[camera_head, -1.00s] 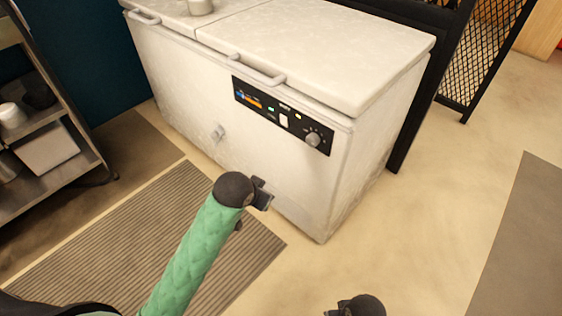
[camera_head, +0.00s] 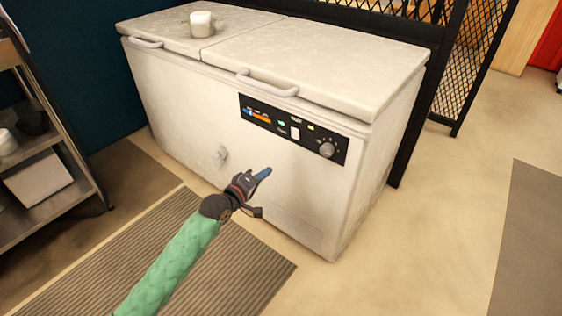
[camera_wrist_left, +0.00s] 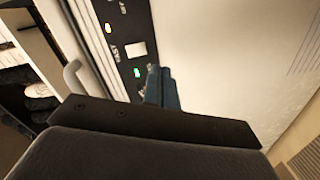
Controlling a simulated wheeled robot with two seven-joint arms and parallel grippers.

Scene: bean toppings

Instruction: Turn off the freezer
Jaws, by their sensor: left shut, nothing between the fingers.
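The white chest freezer (camera_head: 200,105) stands against the dark wall with both lids down. Its black control panel (camera_head: 272,119) is on the upper front and bears a lit green light (camera_head: 281,123), a white rocker switch (camera_head: 295,132) and a round knob (camera_head: 327,149). My left gripper (camera_head: 265,173) is shut and empty, in front of the freezer below the panel. In the left wrist view its blue fingertips (camera_wrist_left: 161,88) are together, near the panel's edge beside the white switch (camera_wrist_left: 136,49) and green light (camera_wrist_left: 137,72). Contact cannot be told. My right gripper is not in view.
A white cup (camera_head: 202,24) stands on the freezer's left lid. A metal shelf rack (camera_head: 65,165) stands at the left, and a black mesh partition (camera_head: 468,62) at the right.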

